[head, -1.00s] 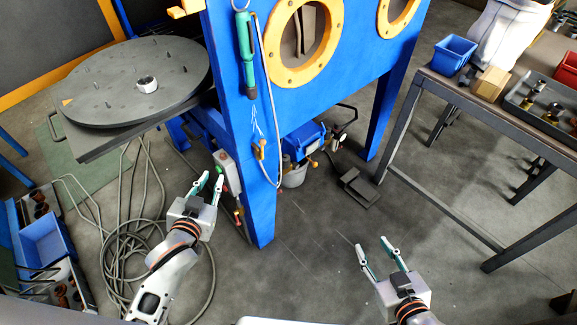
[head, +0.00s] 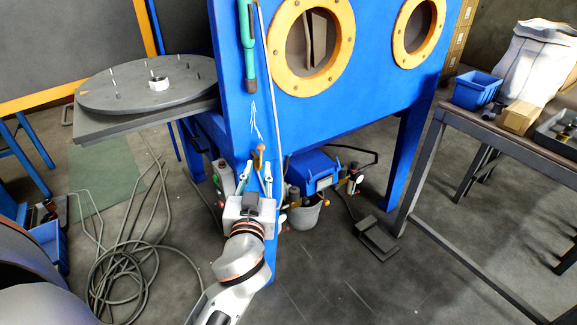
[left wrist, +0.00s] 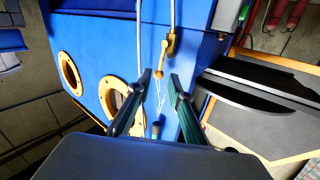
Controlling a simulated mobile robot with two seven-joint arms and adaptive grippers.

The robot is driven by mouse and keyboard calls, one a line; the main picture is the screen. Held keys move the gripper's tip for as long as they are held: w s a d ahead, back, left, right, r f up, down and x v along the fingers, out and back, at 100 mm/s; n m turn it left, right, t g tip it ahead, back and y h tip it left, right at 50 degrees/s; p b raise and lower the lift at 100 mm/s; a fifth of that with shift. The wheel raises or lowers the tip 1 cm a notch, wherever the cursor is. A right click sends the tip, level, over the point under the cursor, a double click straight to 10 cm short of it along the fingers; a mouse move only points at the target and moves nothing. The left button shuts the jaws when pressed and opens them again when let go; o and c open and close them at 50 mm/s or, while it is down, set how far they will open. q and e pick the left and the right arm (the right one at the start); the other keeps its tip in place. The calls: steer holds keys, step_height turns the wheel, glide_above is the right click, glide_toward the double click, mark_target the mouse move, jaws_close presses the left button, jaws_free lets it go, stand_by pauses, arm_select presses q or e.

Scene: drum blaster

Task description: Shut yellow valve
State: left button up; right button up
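The yellow valve (head: 259,158) is a small yellow handle low on the front corner of the blue blasting cabinet (head: 330,120), below a thin hose. In the left wrist view the valve (left wrist: 162,58) shows at the upper middle, just beyond my fingertips. My left gripper (head: 254,169) is in front of the cabinet's corner leg, its two green-tipped fingers apart on either side of the valve's lower end in the picture. It is open and empty, and contact with the valve cannot be made out. My right gripper is out of the head view.
A round grey turntable (head: 150,84) juts out at the left. Coiled hose (head: 120,275) lies on the floor below it.

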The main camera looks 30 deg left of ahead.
mark_target(261, 153)
arm_select(q)
steer(key=x, duration=0.8)
steer(key=shift+r, duration=0.1)
steer(key=shift+s, duration=0.1)
jaws_close()
